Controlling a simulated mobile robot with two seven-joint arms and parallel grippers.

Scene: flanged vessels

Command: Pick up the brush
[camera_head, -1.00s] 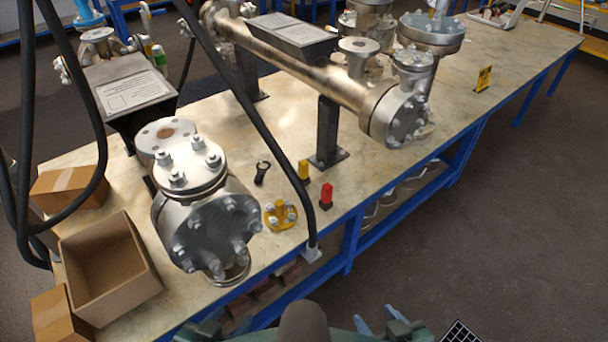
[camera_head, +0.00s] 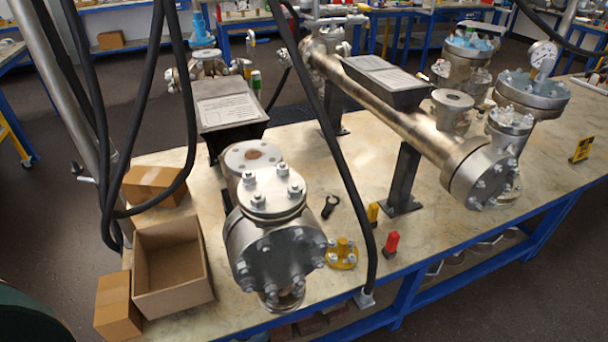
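I cannot make out a brush in the head view. On the table (camera_head: 430,245) near the front edge, a small black ring-ended tool (camera_head: 330,206) lies behind a yellow flanged piece (camera_head: 343,252). A small yellow block (camera_head: 373,212) and a red block with a dark base (camera_head: 391,243) stand to their right. Neither of my grippers is in view.
A large flanged metal vessel (camera_head: 275,250) stands at the front left of the table. An open cardboard box (camera_head: 172,268) and closed boxes (camera_head: 118,305) sit left of it. A long metal pipe vessel (camera_head: 400,110) runs behind. Black hoses (camera_head: 345,170) hang across the view.

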